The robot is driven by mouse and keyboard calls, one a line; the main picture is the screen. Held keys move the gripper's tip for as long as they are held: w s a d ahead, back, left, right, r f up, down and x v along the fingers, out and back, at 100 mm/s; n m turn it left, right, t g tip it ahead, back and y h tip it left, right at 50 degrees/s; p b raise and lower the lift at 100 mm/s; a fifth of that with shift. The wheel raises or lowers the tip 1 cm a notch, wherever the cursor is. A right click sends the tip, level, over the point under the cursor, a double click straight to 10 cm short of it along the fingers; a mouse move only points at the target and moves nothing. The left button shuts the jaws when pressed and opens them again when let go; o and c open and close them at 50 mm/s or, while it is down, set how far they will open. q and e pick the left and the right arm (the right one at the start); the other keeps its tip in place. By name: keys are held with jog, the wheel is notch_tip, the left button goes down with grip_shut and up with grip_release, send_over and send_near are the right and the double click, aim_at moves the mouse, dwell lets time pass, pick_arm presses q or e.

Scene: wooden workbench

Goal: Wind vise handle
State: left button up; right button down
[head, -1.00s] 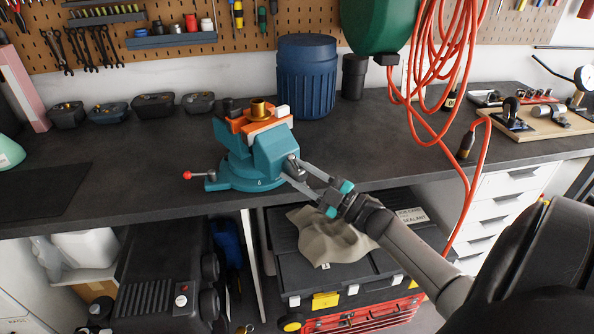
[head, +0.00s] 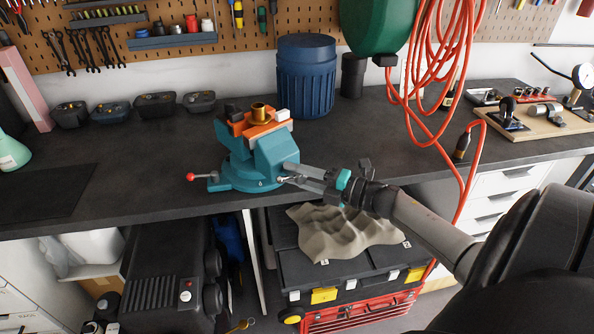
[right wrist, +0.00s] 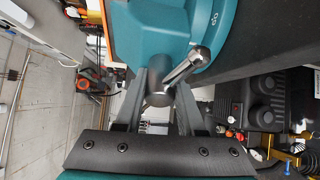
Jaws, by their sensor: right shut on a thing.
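The teal vise (head: 265,155) stands at the bench's front edge, with orange jaws (head: 258,124) around a brass fitting (head: 261,112). Its silver handle bar (right wrist: 187,66) slants up and right from the dark screw head in the right wrist view. My right gripper (head: 289,174) reaches in from the right with its fingertips at the vise's front. In the right wrist view my right gripper (right wrist: 157,90) has one finger on each side of the screw head and is shut on the handle where the bar meets it. The fingertips partly hide it. My left gripper is not in view.
A red-knobbed lever (head: 191,177) sticks out left of the vise base. A blue bin (head: 306,80) stands behind it. An orange hose (head: 440,70) hangs at the right. Below the bench is a black toolbox (head: 335,275) with a beige cloth (head: 345,232).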

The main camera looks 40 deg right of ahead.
jog(key=shift+w+d+r+n, duration=0.1)
jog(key=shift+r+n, duration=0.1)
jog(key=shift+n, duration=0.2)
jog(key=c, duration=0.9)
grip_release()
jog(key=o, duration=0.4)
jog(key=shift+f, duration=0.15)
jog(key=v, duration=1.5)
